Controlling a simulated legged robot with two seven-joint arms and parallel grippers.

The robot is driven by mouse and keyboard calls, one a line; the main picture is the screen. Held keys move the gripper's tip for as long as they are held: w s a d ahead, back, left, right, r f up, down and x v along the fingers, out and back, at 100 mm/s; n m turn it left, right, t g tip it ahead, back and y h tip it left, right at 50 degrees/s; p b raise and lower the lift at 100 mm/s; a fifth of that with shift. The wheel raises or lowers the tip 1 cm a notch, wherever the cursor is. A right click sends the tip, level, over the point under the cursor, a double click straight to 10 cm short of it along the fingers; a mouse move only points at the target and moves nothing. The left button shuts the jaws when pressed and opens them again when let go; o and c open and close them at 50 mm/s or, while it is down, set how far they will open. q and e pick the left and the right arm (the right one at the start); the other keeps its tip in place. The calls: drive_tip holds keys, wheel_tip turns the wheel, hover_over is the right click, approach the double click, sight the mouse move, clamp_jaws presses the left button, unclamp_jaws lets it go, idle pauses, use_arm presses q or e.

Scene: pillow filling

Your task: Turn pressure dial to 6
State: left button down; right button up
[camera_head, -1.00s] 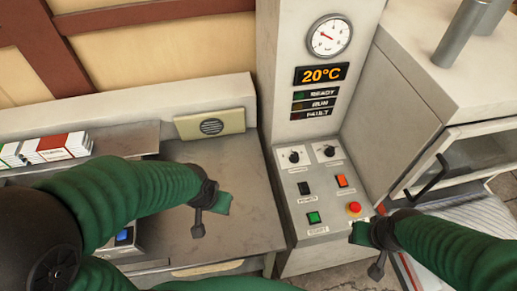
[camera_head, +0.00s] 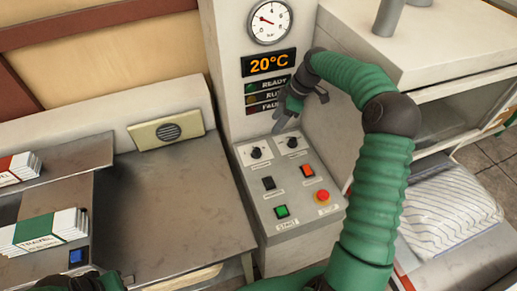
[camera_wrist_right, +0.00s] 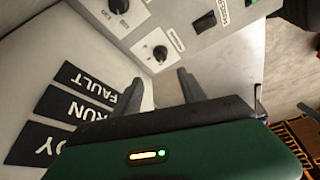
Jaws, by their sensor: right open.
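Two black dials, a left dial (camera_head: 256,153) and a right dial (camera_head: 292,143), sit at the back of the control panel (camera_head: 252,205); I cannot read their labels. The round gauge (camera_head: 269,21) above has its needle toward the upper left. My right gripper (camera_head: 283,121) is just above and behind the dials, fingers pointing down. In the right wrist view its fingers (camera_wrist_right: 164,88) are apart and empty, with one dial (camera_wrist_right: 160,52) a little beyond them, not gripped. My left gripper (camera_head: 95,281) is only partly in view at the bottom left; its jaws are hidden.
Below the dials are a black switch (camera_head: 269,183), an orange switch (camera_head: 307,170), a green button (camera_head: 282,211) and a red stop button (camera_head: 322,196). The 20°C display (camera_head: 269,63) and status lamps are on the column. A striped pillow (camera_head: 445,215) lies at the right.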

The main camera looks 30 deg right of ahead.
sight(257, 149)
drive_tip(key=p+x, duration=0.1)
drive_tip(key=x, duration=1.5)
drive_tip(key=shift+a+r, duration=0.1)
drive_tip(key=shift+a, duration=0.05)
drive_tip(key=shift+c, duration=0.2)
drive_tip(key=shift+c, duration=1.1)
clamp_jaws()
